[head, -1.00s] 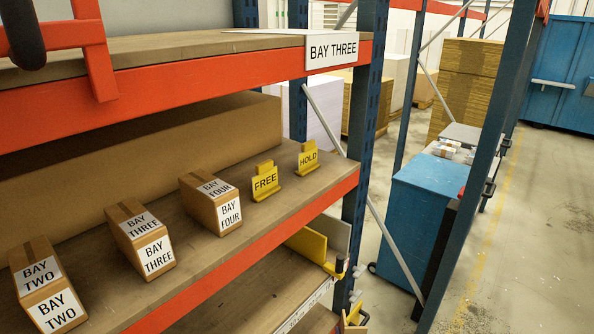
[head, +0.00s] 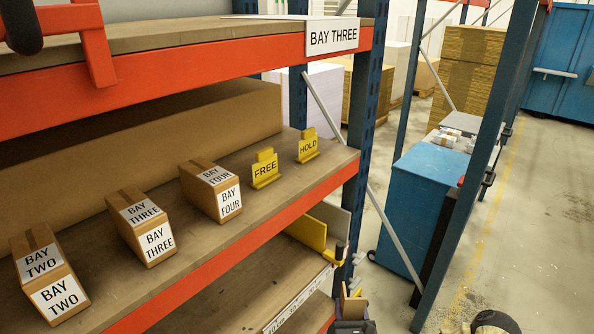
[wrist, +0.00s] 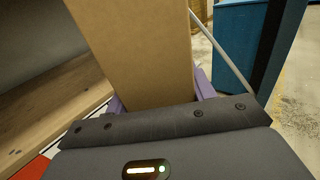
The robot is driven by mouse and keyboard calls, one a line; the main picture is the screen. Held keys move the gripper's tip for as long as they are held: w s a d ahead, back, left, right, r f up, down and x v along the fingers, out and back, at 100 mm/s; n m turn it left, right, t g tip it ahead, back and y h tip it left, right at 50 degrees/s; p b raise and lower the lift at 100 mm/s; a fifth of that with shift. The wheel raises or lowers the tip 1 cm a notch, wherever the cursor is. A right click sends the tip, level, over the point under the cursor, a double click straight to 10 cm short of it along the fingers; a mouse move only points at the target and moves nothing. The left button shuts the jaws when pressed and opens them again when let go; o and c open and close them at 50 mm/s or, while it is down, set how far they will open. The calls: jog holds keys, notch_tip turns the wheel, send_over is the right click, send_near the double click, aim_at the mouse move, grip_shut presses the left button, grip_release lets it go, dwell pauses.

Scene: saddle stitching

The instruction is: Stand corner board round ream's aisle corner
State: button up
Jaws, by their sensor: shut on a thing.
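The corner board, a plain brown cardboard piece, fills the middle of the wrist view (wrist: 140,45), between the purple fingers of my gripper (wrist: 160,98). My gripper is shut on its lower end, and the board extends up out of the picture. In the head view the board (head: 353,307) shows small at the bottom, just right of the lower shelf's end, with my dark gripper below it. I cannot pick out the ream for certain. A pale upright panel (head: 333,222) and a yellow piece (head: 306,232) stand at the aisle end of the lower shelf.
The middle shelf (head: 150,270) carries several labelled bay boxes and yellow FREE (head: 265,171) and HOLD (head: 308,147) signs. A blue rack upright (head: 367,110) stands at the shelf end. A blue cabinet (head: 425,195) stands beyond. The aisle floor (head: 545,220) at right is clear.

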jog(key=shift+f, duration=0.1)
jog(key=s+f, duration=0.4)
jog(key=f, duration=0.1)
jog(key=shift+s+f, duration=0.2)
dwell(1.2)
jog(key=w+r, duration=0.4)
jog(key=r, duration=0.1)
jog(key=shift+w+r, duration=0.2)
jog(key=shift+r, duration=0.05)
jog(key=s+f, duration=0.4)
jog(key=f, duration=0.1)
jog(key=shift+s+f, duration=0.2)
jog(key=shift+f, duration=0.05)
dwell(0.6)
